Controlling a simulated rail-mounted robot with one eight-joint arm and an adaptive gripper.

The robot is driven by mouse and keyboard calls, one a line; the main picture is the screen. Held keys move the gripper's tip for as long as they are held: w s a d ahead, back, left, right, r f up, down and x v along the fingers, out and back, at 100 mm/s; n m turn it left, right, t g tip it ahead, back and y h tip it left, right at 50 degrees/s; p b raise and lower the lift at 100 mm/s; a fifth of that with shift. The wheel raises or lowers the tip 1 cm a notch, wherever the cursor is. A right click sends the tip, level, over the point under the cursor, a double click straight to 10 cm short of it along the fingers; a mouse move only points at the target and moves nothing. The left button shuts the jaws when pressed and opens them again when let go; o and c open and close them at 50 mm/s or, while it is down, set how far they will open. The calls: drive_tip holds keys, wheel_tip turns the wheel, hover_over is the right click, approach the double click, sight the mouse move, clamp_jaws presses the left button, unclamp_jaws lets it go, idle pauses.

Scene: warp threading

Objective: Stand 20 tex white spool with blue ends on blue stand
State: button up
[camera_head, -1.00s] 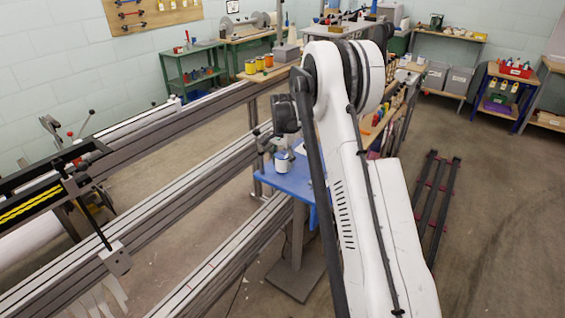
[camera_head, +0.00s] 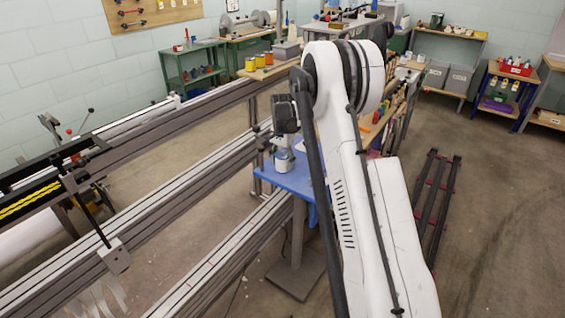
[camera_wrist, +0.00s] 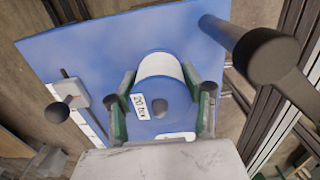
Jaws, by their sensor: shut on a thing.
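The white spool with blue ends (camera_wrist: 165,98) is between the fingers of my gripper (camera_wrist: 162,118) in the wrist view. Its label reads 20 tex and faces the camera. The fingers are shut on its two sides. The spool also shows in the head view (camera_head: 284,160), low at the blue stand's left part. The blue stand (camera_wrist: 90,50) is a flat blue top, seen behind the spool in the wrist view; it also shows in the head view (camera_head: 298,182). Whether the spool's lower end touches the stand cannot be told.
A blue post with a dark knob (camera_wrist: 262,52) rises at the right of the stand. A small grey device with a dark knob (camera_wrist: 65,105) is at its left. Long metal rails (camera_head: 180,165) run left of the stand. Yellow and orange spools (camera_head: 258,62) stand on a table behind.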

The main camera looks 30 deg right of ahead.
drive_tip(key=o, duration=1.3)
drive_tip(key=shift+c, duration=0.2)
wheel_tip(320, 180, up, 12)
drive_tip(key=shift+r, duration=0.1)
drive_tip(key=s+a+r+n+t, duration=0.2)
drive_tip(key=s+a+r+n, duration=0.1)
drive_tip(key=s+a+r, duration=0.5)
drive_tip(key=s+a+r+n+t, duration=0.1)
drive_tip(key=s+a+r+n, duration=0.2)
drive_tip(key=s+a+r, duration=0.55)
drive_tip(key=s+a+f+n+t, duration=0.1)
drive_tip(key=s+a+f+n, duration=0.1)
drive_tip(key=s, duration=0.6)
drive_tip(key=s+a+f+n+t, duration=0.1)
drive_tip(key=s+a+f+n, duration=0.1)
drive_tip(key=s, duration=0.6)
drive_tip(key=s+a+f+n+t, duration=0.2)
drive_tip(key=s, duration=0.7)
drive_tip(key=shift+n, duration=0.3)
